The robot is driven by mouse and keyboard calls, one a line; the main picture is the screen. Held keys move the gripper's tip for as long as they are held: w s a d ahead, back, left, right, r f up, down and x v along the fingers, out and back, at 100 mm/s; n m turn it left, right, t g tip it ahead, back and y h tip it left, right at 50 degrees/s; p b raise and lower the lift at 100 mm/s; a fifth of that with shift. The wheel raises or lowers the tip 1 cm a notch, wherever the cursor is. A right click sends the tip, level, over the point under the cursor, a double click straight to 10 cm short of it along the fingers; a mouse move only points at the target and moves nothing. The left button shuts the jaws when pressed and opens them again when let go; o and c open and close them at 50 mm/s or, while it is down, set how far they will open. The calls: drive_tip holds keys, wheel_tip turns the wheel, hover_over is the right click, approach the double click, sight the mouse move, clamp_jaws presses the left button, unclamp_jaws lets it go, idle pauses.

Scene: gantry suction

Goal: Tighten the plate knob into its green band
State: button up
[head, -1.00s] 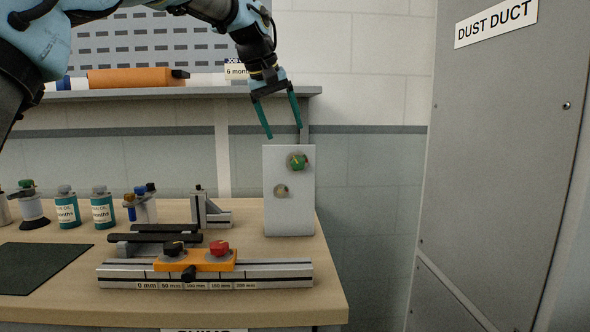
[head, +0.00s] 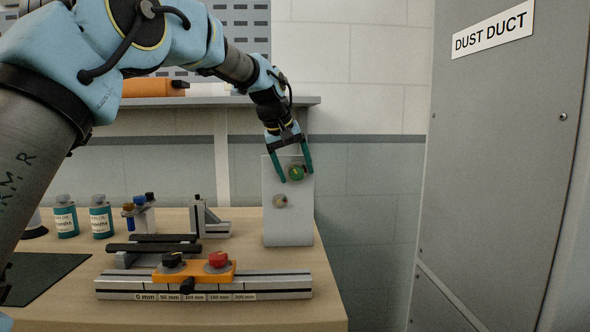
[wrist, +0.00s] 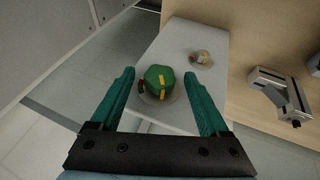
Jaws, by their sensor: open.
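In the wrist view the gripper (wrist: 165,82) has visible gaps to the knob on both sides. No clear green band can be made out.
A smaller round dial (head: 280,201) is lower on the plate. An orange carriage (head: 195,271) with black and red knobs sits on a scaled rail (head: 270,284). A metal bracket (head: 208,220) stands left of the plate. A shelf (head: 225,102) runs behind.

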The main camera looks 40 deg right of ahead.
clamp_jaws()
idle(0.5)
drive_tip(key=shift+r+p, duration=0.15)
drive_tip(key=shift+p, duration=0.35)
drive_tip(key=p, duration=0.1)
drive_tip(key=y+p, duration=0.1)
drive_tip(key=p, duration=0.1)
drive_tip(key=shift+s+d+r+t, duration=0.15)
drive_tip(key=shift+r+t, duration=0.15)
drive_tip(key=shift+t, duration=0.1)
drive_tip(key=p, duration=0.1)
drive_tip(key=t+y+p, duration=0.1)
drive_tip(key=p, duration=0.1)
drive_tip(key=shift+s+d+m+y, duration=0.1)
drive_tip(key=shift+d+m+y, duration=0.05)
drive_tip(key=shift+m+y, duration=0.15)
drive_tip(key=t+y+p, duration=0.1)
drive_tip(key=p, duration=0.1)
drive_tip(key=t+y+p, duration=0.1)
drive_tip(key=p, duration=0.1)
drive_tip(key=shift+s+d+f+m, duration=0.1)
drive_tip(key=shift+d+f+m, duration=0.05)
drive_tip(key=shift+m, duration=0.15)
drive_tip(key=shift+f+m+t+y+p, duration=0.3)
drive_tip(key=shift+t+y+p, duration=0.55)
drive_tip(key=shift+p, duration=0.45)
